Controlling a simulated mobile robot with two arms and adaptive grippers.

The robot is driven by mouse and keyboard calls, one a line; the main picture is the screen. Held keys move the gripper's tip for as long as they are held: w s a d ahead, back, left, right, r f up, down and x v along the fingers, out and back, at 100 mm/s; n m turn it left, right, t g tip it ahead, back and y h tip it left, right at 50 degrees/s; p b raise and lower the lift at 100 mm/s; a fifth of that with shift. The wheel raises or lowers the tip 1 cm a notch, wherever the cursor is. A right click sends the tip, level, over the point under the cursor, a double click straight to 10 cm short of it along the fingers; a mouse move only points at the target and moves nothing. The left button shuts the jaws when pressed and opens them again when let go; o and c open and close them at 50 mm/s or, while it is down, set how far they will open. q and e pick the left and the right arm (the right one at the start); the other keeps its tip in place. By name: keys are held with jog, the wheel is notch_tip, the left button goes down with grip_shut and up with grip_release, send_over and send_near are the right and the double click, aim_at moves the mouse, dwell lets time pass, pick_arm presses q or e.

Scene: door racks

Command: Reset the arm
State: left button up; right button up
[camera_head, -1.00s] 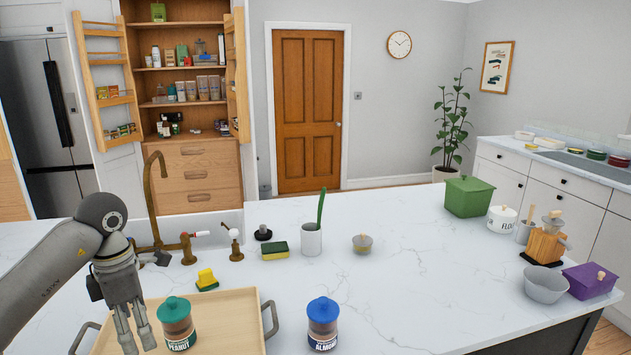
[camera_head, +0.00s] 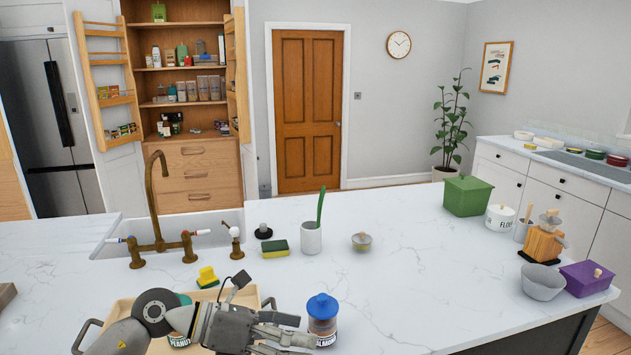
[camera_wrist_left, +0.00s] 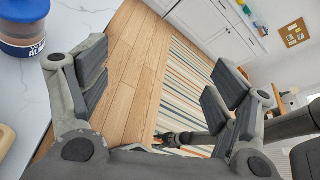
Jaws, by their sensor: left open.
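My left gripper (camera_head: 292,335) is in the lower middle of the head view, its fingers pointing right beside the blue-lidded almond jar (camera_head: 323,318). The left wrist view shows the gripper (camera_wrist_left: 160,68) open, with nothing between its fingers. There the almond jar (camera_wrist_left: 22,32) stands at the upper left, outside the fingers. In the head view my left arm crosses over the wooden tray (camera_head: 115,310) and hides much of it. The peanut jar (camera_head: 180,340) in the tray is mostly hidden behind the gripper. My right gripper is not in view.
A yellow sponge (camera_head: 208,278), a green-yellow sponge (camera_head: 275,248), a white cup (camera_head: 311,238) and a small lidded pot (camera_head: 362,241) stand on the counter. A brass tap (camera_head: 157,205) rises at the sink. The counter's middle right is clear.

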pick_arm(q)
notch_tip(320, 180, up, 8)
jog(key=d+n+t+h, duration=0.2)
jog(key=n+t+h, duration=0.4)
jog(key=n, duration=0.2)
jog(key=w+a+n+t+y, duration=0.3)
jog(key=a+n+t+y, duration=0.4)
jog(key=n+t, duration=0.6)
jog(key=s+a+f+n+g+y, duration=0.35)
jog(key=a+f+n+y, duration=0.85)
jog(key=f+n, duration=0.4)
jog(key=s+f+n+g, duration=0.4)
jog(key=s+f+g, duration=0.4)
jog(key=s, duration=0.4)
jog(key=s+f+n+g, duration=0.4)
jog(key=s+f+g, duration=0.2)
jog(key=s+f, duration=0.55)
jog(key=s+f+g, duration=0.1)
jog(key=s+f, duration=0.1)
jog(key=f, duration=1.1)
jog(key=s+f, duration=0.2)
jog(key=f, duration=1.1)
jog(key=s+a+f+g, duration=0.1)
jog(key=s+a+f, duration=0.2)
jog(key=s+f, duration=1.1)
jog(key=shift+s+f+m+y, duration=0.15)
jog(key=shift+s+m+y, duration=0.25)
jog(key=shift+s, duration=0.35)
